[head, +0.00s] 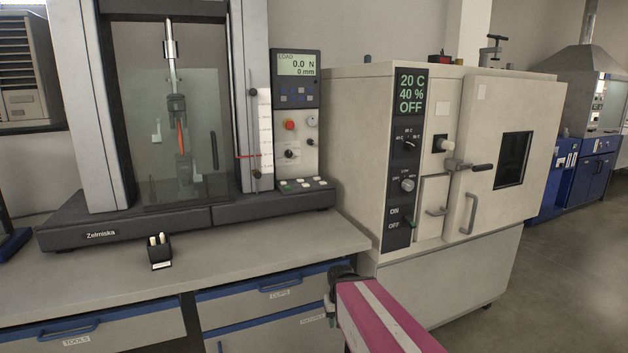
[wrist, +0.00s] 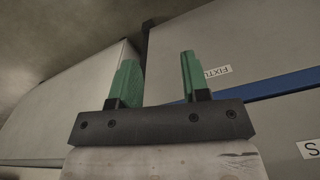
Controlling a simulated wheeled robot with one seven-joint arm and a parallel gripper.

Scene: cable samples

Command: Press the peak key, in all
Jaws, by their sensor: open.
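The tensile test machine (head: 100,222) stands on the bench at the left. Several pale and green buttons (head: 305,183) sit on the machine's base. Key labels are too small to read, so I cannot tell which is the peak key. My arm shows at the bottom of the head view, low before the bench. My gripper (wrist: 156,85) is open and empty in the wrist view, with two green fingers apart, facing the bench drawers.
A climate chamber (head: 350,130) reading 20 C, 40 %, OFF stands right of the machine. A small black holder (head: 159,256) with pale pieces sits on the bench top (head: 240,250). Drawers with blue trim (head: 275,283) are below. Open floor (head: 560,290) lies at the right.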

